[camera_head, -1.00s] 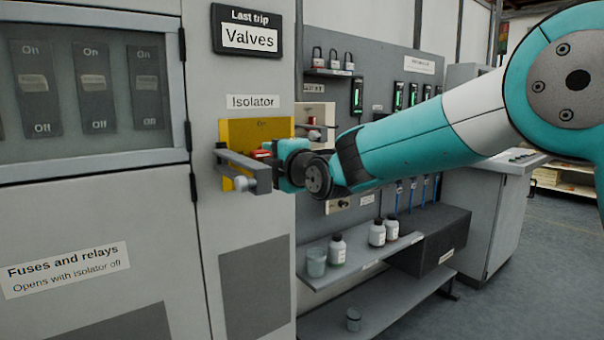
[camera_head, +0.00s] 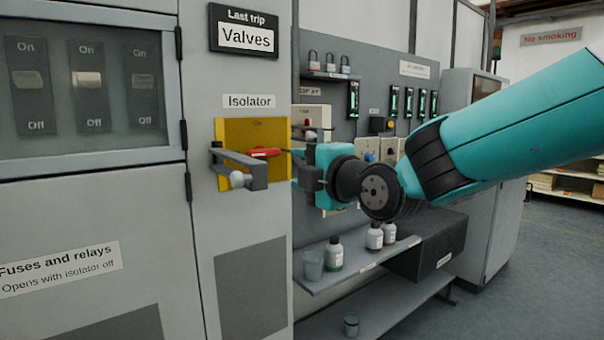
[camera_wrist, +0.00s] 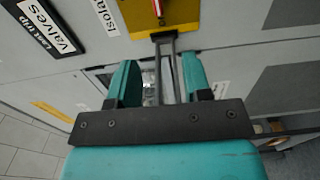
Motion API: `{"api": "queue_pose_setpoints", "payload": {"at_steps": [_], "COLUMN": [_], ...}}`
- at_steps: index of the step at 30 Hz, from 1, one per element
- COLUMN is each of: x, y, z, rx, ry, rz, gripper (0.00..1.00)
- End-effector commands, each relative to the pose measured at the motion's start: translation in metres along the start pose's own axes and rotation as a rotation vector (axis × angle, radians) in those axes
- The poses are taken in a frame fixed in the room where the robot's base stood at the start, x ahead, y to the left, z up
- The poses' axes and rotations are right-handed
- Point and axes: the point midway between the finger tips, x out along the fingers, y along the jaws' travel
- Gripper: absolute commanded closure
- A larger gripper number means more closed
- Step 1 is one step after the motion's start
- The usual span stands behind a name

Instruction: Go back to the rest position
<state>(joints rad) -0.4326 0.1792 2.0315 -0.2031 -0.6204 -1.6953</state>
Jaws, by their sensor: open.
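My gripper (camera_head: 303,170) is open and empty, just right of the isolator handle. The isolator has a yellow plate (camera_head: 230,132), a grey bar handle (camera_head: 235,165) with a pale round knob (camera_head: 239,180), and a red lever (camera_head: 264,152). In the head view a small gap shows between my fingers and the handle. In the wrist view my two teal fingers (camera_wrist: 159,80) stand apart. The grey handle bars (camera_wrist: 168,60) appear between them in that picture, below the yellow plate (camera_wrist: 190,22).
The grey cabinet with switches behind a window (camera_head: 88,95) is at left. A lower shelf (camera_head: 345,268) holds bottles (camera_head: 334,253) and a cup. A panel with padlocks and green-lit devices stands behind my arm. Open floor (camera_head: 535,265) lies at right.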

Motion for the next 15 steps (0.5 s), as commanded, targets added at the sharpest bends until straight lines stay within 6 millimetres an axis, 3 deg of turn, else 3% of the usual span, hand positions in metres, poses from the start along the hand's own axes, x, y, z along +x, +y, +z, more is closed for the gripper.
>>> {"api": "queue_pose_setpoints", "payload": {"at_steps": [5,8,12,15], "x": [-0.029,-0.071,-0.147,-0.197], "y": [-0.026,-0.059,-0.105,-0.129], "z": [-0.004,-0.013,-0.032,-0.044], "rx": [0.247,0.539,0.946,1.157], "ry": [0.010,-0.026,-0.189,-0.347], "rz": [-0.184,-0.408,-0.743,-0.927], "gripper": [0.55,0.55,0.55,0.55]}}
